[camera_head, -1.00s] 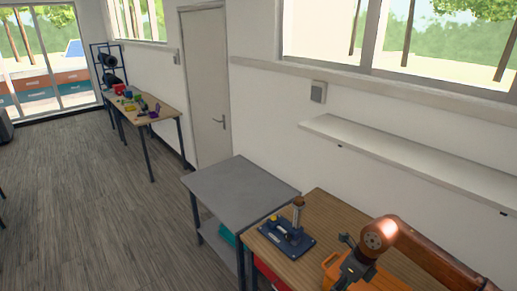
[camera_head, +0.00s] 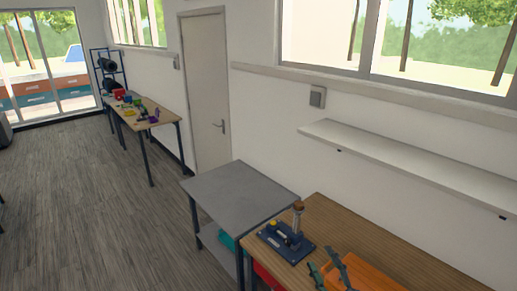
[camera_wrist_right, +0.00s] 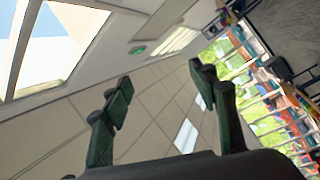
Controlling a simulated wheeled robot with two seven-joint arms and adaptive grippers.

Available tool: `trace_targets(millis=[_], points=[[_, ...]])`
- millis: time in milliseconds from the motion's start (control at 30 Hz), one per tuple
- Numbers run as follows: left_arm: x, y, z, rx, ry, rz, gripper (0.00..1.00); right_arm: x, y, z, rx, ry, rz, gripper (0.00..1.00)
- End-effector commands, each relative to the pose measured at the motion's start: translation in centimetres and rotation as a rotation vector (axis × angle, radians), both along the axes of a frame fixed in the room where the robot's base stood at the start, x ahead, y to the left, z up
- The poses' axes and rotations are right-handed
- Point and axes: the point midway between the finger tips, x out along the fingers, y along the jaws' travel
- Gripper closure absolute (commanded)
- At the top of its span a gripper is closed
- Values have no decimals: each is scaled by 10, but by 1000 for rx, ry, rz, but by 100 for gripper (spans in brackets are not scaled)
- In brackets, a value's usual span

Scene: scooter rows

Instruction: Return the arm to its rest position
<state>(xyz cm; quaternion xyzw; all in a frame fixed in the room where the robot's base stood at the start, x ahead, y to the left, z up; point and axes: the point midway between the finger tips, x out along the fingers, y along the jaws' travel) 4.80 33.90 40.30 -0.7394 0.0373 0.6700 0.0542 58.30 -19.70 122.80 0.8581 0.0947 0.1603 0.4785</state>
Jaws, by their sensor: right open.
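My right gripper (camera_head: 328,272) shows at the bottom edge of the head view, with only its dark fingers and green pads in the picture. It appears in front of the wooden table (camera_head: 350,228), beside an orange object (camera_head: 385,272). In the right wrist view my right gripper (camera_wrist_right: 162,88) has its two fingers spread wide with nothing between them. That view is tilted and looks up at the ceiling and windows. The rest of the right arm is out of the head view. My left gripper is not seen.
A dark blue fixture with a post (camera_head: 287,240) stands on the wooden table. A grey cart (camera_head: 240,192) stands to its left. A white shelf (camera_head: 410,165) juts from the wall above the table.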

Motion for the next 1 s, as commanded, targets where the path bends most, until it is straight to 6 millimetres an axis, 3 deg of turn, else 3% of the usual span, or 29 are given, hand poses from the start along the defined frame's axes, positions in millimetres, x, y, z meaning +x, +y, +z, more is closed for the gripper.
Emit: trace_targets(millis=[33, 100, 200, 333, 500, 700, 1000], points=[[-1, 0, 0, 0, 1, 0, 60, -4, -27, -26, 79, 97, -83, 46], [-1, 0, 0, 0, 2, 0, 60, -12, -62, -63, 171, 227, -192, 46], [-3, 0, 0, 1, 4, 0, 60, -36, -103, -120, 285, 412, -331, 46], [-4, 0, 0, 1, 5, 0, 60, -85, -141, -191, 410, 648, -492, 46], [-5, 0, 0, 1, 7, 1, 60, -165, -164, -267, 539, 936, -659, 46], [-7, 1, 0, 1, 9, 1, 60, -239, -168, -314, 623, 1161, -772, 46], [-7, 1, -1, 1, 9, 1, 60, -325, -160, -348, 700, 1403, -874, 46]])
